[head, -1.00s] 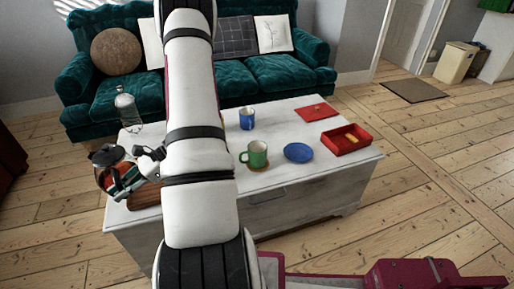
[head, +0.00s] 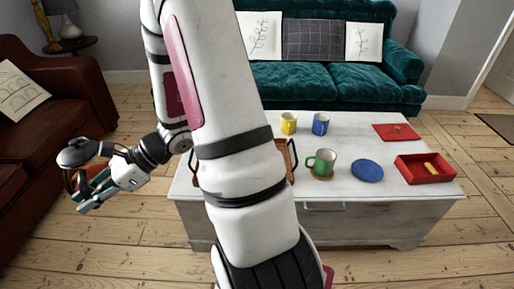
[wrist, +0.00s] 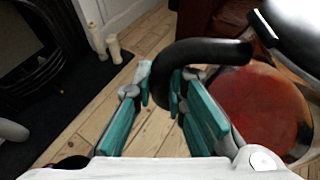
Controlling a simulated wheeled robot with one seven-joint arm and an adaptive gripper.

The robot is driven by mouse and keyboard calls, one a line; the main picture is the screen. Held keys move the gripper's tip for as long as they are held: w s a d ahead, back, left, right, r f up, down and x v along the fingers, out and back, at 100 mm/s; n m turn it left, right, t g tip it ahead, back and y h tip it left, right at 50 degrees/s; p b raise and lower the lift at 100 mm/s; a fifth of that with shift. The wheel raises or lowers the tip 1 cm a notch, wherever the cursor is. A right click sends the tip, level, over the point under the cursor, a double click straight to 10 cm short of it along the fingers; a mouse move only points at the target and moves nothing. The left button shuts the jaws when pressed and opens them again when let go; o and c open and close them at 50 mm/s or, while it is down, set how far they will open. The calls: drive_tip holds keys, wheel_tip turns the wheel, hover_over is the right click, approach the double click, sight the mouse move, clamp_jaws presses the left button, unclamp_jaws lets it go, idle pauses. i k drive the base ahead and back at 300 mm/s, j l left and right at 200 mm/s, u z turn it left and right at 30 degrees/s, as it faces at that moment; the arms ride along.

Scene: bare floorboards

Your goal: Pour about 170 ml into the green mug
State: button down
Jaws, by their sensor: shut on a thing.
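The green mug (head: 326,161) stands upright on a small brown coaster on the white table, right of my arm; its inside is too small to read. My gripper (head: 96,196) is off the table's left side, above the floor. It is shut on the black handle (wrist: 190,58) of a pot. In the head view the pot shows a dark lid (head: 77,152) and a glass body, partly hidden by the gripper. In the wrist view the red liquid (wrist: 252,105) shows through the glass. The pot is well apart from the mug.
Yellow mug (head: 288,123) and blue mug (head: 320,124) stand behind the green mug. Blue plate (head: 367,170), red box (head: 424,169) and red mat (head: 393,132) lie to its right. A brown tray (head: 291,152) is mostly behind my arm. A brown sofa (head: 45,125) is close to the gripper.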

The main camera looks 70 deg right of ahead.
sight(326, 158)
drive_tip(key=k+l, duration=0.25)
drive_tip(key=k, duration=0.2)
drive_tip(key=k+l, duration=0.25)
drive_tip(key=k, duration=0.25)
drive_tip(key=k+l, duration=0.25)
drive_tip(key=k, duration=0.2)
